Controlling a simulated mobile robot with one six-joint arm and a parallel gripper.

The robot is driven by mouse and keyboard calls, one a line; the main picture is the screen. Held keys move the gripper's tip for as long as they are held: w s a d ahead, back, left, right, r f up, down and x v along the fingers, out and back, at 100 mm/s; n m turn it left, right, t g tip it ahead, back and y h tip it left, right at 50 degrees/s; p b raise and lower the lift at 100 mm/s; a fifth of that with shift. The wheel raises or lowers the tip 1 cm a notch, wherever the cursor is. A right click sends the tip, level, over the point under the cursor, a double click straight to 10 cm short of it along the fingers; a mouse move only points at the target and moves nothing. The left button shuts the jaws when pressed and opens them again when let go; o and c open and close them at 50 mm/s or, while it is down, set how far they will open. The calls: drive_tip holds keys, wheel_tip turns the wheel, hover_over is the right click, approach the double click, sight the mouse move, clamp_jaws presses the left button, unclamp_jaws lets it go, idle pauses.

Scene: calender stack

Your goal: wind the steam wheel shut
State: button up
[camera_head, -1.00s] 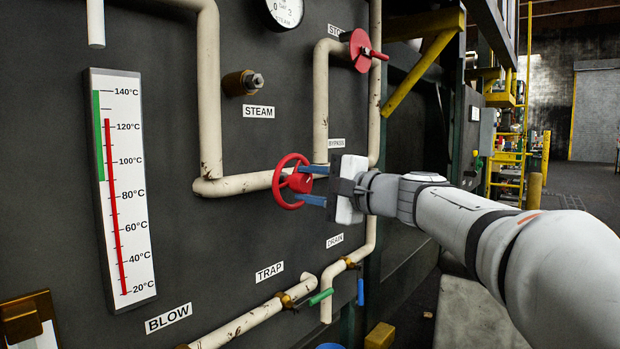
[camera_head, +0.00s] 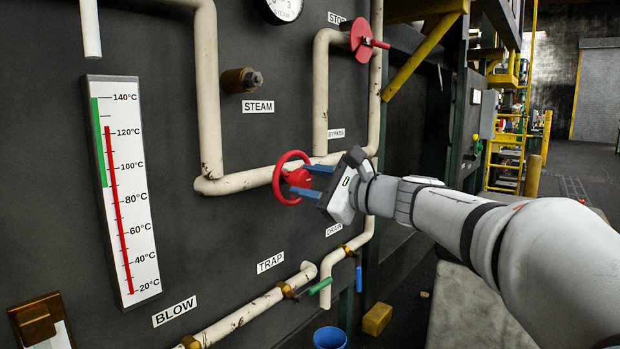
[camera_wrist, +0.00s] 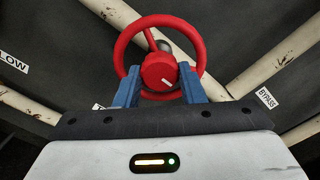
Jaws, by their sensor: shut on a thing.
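A red handwheel (camera_head: 282,162) with a round hub (camera_wrist: 159,71) stands in front of a pale pipe on the dark panel. My gripper (camera_head: 308,181) is shut on the wheel, its blue fingers on either side of the hub. The grip also shows in the wrist view (camera_wrist: 160,88). A grey stem end shows behind the rim; how the wheel joins the pipe is hidden. The STEAM label (camera_head: 258,107) is up and left of the wheel, below a bare brass fitting (camera_head: 239,81). The BYPASS label (camera_head: 336,133) is up and right.
Another red wheel (camera_head: 361,41) is at the top right, by the STOP label. A thermometer plate (camera_head: 126,205) is on the left. Below are green (camera_head: 320,286) and blue (camera_head: 359,279) lever handles, a blue bucket (camera_head: 329,338) and a yellow block (camera_head: 377,319).

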drive_tip(key=shift+f, duration=0.1)
idle(0.3)
drive_tip(key=o, duration=1)
drive_tip(key=shift+d, duration=0.1)
drive_tip(key=p+v, duration=0.1)
drive_tip(key=v, duration=0.6)
drive_tip(key=shift+s+d, duration=0.25)
